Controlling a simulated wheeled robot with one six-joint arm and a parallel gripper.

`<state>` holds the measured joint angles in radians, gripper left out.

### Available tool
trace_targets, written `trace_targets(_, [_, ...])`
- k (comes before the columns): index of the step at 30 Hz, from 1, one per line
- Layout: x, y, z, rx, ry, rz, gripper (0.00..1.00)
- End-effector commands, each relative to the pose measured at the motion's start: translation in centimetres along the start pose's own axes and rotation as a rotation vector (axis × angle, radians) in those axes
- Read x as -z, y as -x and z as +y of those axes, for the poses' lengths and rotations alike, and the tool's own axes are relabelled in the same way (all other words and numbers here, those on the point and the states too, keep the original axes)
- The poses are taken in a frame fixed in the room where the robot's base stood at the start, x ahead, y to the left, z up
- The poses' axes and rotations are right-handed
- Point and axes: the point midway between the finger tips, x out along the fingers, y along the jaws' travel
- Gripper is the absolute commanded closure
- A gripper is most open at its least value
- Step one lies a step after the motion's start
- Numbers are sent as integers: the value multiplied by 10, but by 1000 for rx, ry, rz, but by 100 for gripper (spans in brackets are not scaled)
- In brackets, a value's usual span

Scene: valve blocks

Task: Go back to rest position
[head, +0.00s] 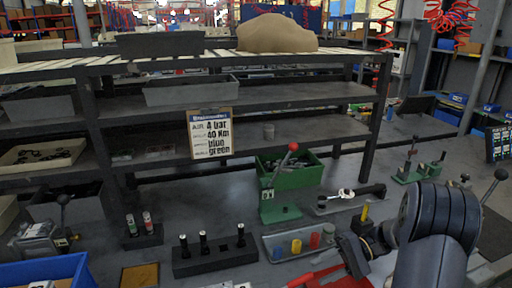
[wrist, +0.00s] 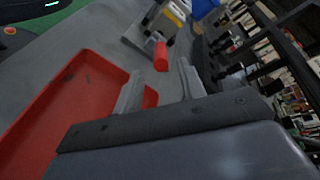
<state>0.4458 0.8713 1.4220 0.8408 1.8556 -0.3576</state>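My gripper's two light grey fingers (wrist: 160,88) are spread apart with nothing between them in the wrist view. In the head view my dark arm reaches in from the lower right, and the gripper (head: 350,256) is low over the bench beside the red tray (head: 330,276). The fingertips are hard to make out there. In the wrist view the red tray (wrist: 62,105) lies left of and below the fingers. A red cylinder (wrist: 161,56) lies beyond the fingertips, apart from them.
A grey tray (head: 270,240) holds coloured cylinders just left of my gripper. A green lever block (head: 280,205), a black holder (head: 215,261) with pegs and a blue bin (head: 45,272) stand on the bench. A shelf rack (head: 330,97) with an instruction sign (head: 210,134) stands behind.

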Motion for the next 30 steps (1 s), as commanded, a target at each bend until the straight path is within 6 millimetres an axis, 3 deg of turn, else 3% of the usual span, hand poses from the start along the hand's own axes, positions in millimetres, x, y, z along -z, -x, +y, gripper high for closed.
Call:
trace_targets(8, [0,52,1,0,-1,2,61])
trace_targets(25, [-2,-63,-1,-1,-2,-4,61])
trace_targets(30, [-7,-57,-10,-78,3,52,61])
